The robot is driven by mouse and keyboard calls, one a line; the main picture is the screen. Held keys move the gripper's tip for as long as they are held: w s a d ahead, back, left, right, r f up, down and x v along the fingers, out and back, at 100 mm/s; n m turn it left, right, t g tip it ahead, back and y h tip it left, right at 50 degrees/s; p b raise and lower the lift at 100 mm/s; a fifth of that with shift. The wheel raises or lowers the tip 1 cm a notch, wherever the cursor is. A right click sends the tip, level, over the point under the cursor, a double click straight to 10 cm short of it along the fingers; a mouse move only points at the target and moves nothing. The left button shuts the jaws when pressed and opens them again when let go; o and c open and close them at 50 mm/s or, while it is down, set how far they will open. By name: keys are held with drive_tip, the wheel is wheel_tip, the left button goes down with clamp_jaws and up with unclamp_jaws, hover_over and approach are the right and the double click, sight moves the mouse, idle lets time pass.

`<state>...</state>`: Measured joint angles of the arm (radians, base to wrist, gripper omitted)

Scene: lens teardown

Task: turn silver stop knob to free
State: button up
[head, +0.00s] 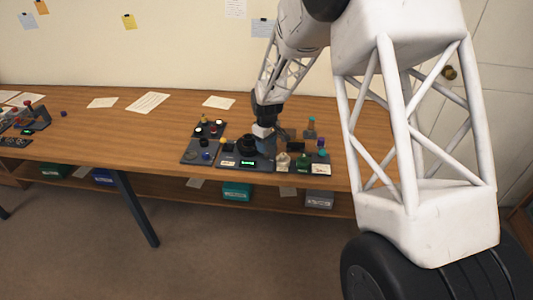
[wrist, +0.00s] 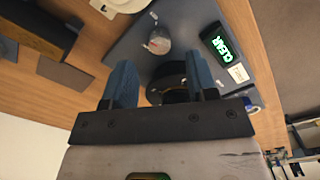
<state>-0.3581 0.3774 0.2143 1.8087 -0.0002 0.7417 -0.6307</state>
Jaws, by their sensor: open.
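The silver stop knob (wrist: 157,41) sits on a dark grey base plate (wrist: 133,49) in the wrist view. It is round, with a small reddish mark on its face. My gripper (wrist: 162,76) is open, its two blue fingers apart, with the knob beyond the fingertips and not touched by them. A black round part (wrist: 170,72) shows between the fingers, partly hidden by them. In the head view my gripper (head: 264,132) is over the dark fixture on the bench, and the knob cannot be made out there.
A small display (wrist: 222,45) beside the knob reads CLEAR in green. On the wooden bench (head: 120,130), a dark tray (head: 190,157) with small parts stands left of the fixture and several small bottles stand right. The bench's left middle is mostly clear.

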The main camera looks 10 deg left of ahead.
sight(267, 155)
drive_tip(key=shift+f, duration=2.35)
drive_tip(key=shift+c, duration=0.5)
drive_tip(key=c, duration=0.8)
drive_tip(key=shift+c, duration=0.2)
drive_tip(key=shift+n, duration=0.4)
drive_tip(key=n, duration=0.3)
drive_tip(key=shift+n, duration=2)
